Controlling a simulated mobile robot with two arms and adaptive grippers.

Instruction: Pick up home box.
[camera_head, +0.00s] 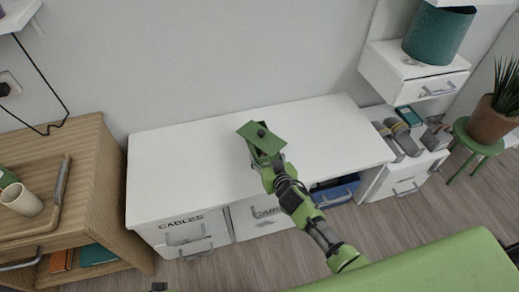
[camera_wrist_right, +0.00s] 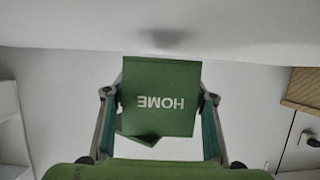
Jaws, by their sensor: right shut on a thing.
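The home box (camera_head: 250,132) is a small green box over the middle of the white desk top. In the right wrist view the box (camera_wrist_right: 160,75) shows the white word HOME upside down. My right gripper (camera_head: 266,155) is shut on it, with one finger on each side; the gripper also shows in the wrist view (camera_wrist_right: 159,98). The box looks tilted in the head view.
The white desk top (camera_head: 340,130) is otherwise clear. Drawers marked CABLES (camera_head: 183,228) and a blue bin (camera_head: 335,190) sit beneath it. A wooden cabinet (camera_head: 90,150) with a cup (camera_head: 22,200) stands left.

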